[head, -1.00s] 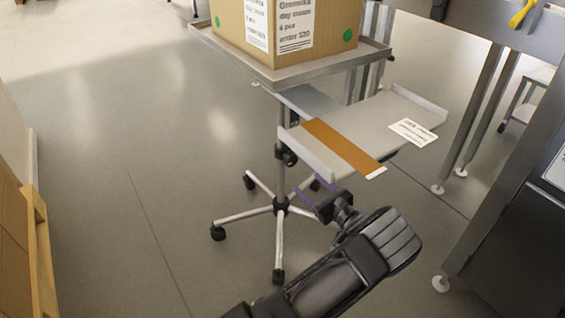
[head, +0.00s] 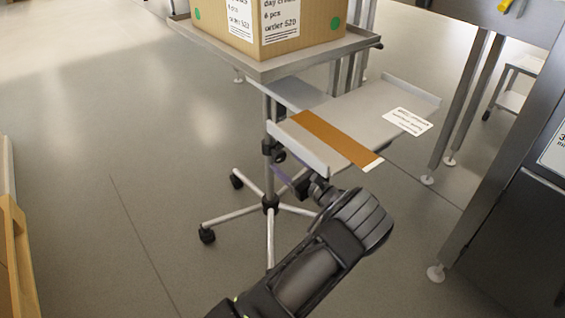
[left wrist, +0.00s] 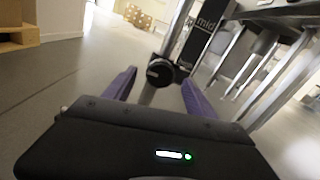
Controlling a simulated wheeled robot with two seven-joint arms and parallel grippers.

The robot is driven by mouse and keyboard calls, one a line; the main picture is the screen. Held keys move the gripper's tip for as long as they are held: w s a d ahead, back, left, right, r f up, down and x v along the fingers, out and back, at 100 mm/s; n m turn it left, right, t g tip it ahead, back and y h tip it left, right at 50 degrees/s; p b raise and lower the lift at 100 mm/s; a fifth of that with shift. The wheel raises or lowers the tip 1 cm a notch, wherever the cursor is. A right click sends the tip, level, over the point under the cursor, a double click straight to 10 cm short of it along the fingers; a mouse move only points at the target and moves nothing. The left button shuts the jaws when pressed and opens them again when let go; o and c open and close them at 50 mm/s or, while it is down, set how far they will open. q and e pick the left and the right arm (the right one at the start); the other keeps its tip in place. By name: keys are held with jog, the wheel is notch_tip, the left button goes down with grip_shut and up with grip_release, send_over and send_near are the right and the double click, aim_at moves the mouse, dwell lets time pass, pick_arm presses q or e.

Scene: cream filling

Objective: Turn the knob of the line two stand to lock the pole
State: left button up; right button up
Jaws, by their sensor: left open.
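The stand (head: 270,230) is a silver pole on a wheeled star base. A black knob (head: 280,156) sits on a dark collar on its pole, below the tray. In the left wrist view the round black knob (left wrist: 160,72) faces me, between and beyond the fingertips. My left gripper (head: 286,178) is just below and beside the knob in the head view, its fingers partly hidden by my wrist. In the left wrist view its purple fingers (left wrist: 158,88) are spread and empty, one on each side of the knob. Contact is not visible. My right gripper is not in view.
A cardboard box (head: 290,28) rests on the stand's metal tray (head: 262,70). A grey shelf (head: 370,105) with an orange strip and a white label is close above my gripper. Steel table legs (head: 455,110) and a dark cabinet (head: 520,220) stand right.

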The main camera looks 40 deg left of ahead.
pick_arm(q)
jog(key=shift+b+x, duration=0.35)
jog(key=shift+x, duration=1.1)
jog(key=shift+c, duration=0.6)
jog(key=c, duration=1.3)
jog(key=shift+o, duration=0.2)
